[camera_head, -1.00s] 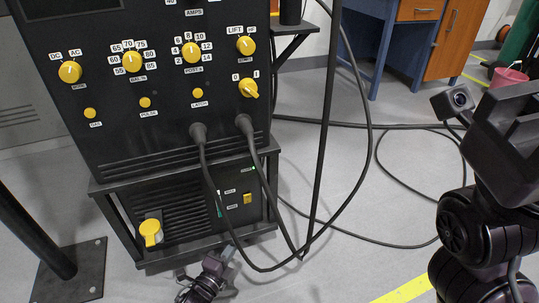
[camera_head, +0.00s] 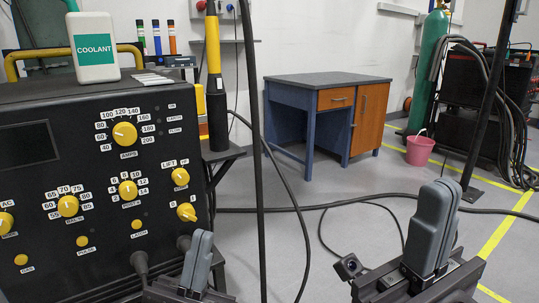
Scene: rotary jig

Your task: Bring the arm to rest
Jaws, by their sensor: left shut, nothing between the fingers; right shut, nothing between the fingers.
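My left gripper (camera_head: 200,248) is low in the head view, in front of the lower right of the black welding machine (camera_head: 60,150). Its grey fingers are together and point up, with nothing between them. My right gripper (camera_head: 438,200) is at the lower right, over the open floor. Its grey fingers are also together, upright and empty. Neither gripper holds anything; whether the left one touches the machine I cannot tell. Most of both arms is outside the picture.
The machine's front has several yellow knobs, with cables at its lower right. A coolant bottle (camera_head: 95,50) stands on top. A blue desk (camera_head: 290,108), pink bucket (camera_head: 419,150) and green cylinder (camera_head: 430,70) stand behind. A black cable (camera_head: 345,205) crosses the floor between.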

